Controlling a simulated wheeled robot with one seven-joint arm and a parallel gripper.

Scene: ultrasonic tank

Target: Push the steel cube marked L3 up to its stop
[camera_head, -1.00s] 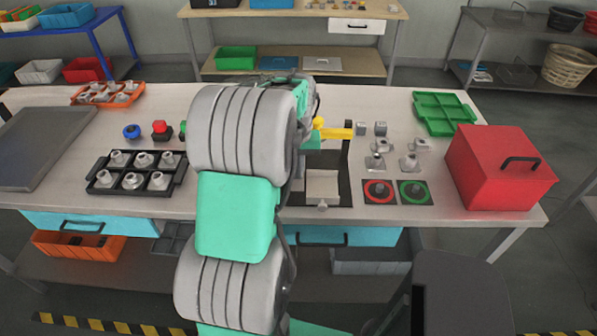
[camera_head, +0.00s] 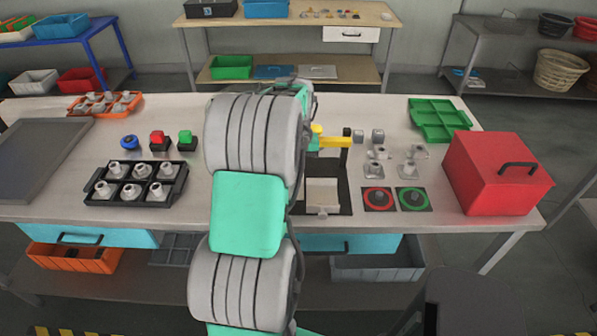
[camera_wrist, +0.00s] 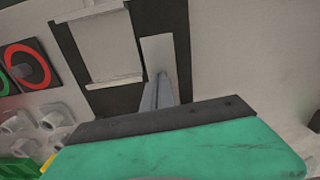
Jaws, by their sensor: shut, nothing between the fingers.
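No marking is legible on either, so I cannot tell which is L3, and I cannot make out a stop. My gripper (camera_wrist: 159,92) shows in the wrist view as narrow grey fingers, shut and empty, over a pale strip beside a black-bordered panel. In the head view my arm hides it. I see no cube at the fingertips.
A yellow bar (camera_head: 334,142) on a black post lies left of the cubes. Metal fittings (camera_head: 376,168) and red-ringed (camera_head: 377,199) and green-ringed (camera_head: 412,198) pads are in front. A green tray (camera_head: 440,126) and a red box (camera_head: 497,173) stand to the right.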

